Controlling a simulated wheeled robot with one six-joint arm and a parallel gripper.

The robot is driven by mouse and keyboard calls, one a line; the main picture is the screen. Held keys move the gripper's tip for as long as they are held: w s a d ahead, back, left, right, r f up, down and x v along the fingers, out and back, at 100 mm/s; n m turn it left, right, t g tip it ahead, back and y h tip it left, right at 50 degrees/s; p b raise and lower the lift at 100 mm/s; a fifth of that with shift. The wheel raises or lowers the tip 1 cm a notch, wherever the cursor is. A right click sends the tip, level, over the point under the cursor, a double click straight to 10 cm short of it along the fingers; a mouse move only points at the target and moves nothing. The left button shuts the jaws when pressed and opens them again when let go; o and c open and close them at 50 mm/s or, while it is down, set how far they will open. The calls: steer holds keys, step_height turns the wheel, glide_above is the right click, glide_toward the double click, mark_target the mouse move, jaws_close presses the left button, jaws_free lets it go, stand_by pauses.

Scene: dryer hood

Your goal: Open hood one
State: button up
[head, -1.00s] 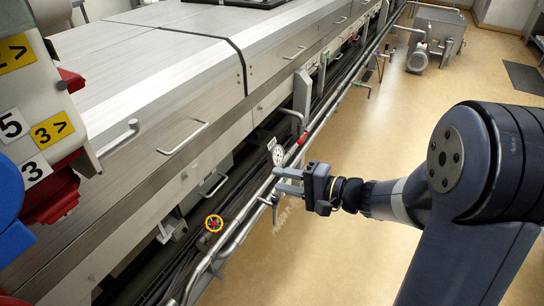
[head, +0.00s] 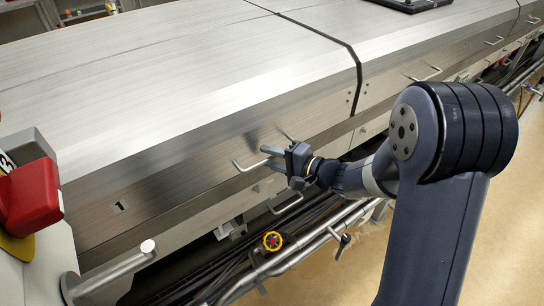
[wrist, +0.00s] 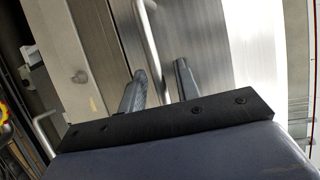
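The nearest metal hood (head: 170,110) lies closed, with a brushed steel top and a sloped front face. My gripper is at the handle and points toward the hood face. In the wrist view, the two fingers of my gripper (wrist: 161,82) are apart, and the handle bar (wrist: 148,45) runs between them. I cannot tell whether either finger touches the bar.
A second hood (head: 420,40) with its own handle (head: 426,75) continues to the right past a black seam. Pipes and a red-yellow valve wheel (head: 272,241) run below. A red part (head: 30,196) stands at the left. Open floor (head: 375,265) lies at the lower right.

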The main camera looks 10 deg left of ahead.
jaws_close()
stand_by(0.3)
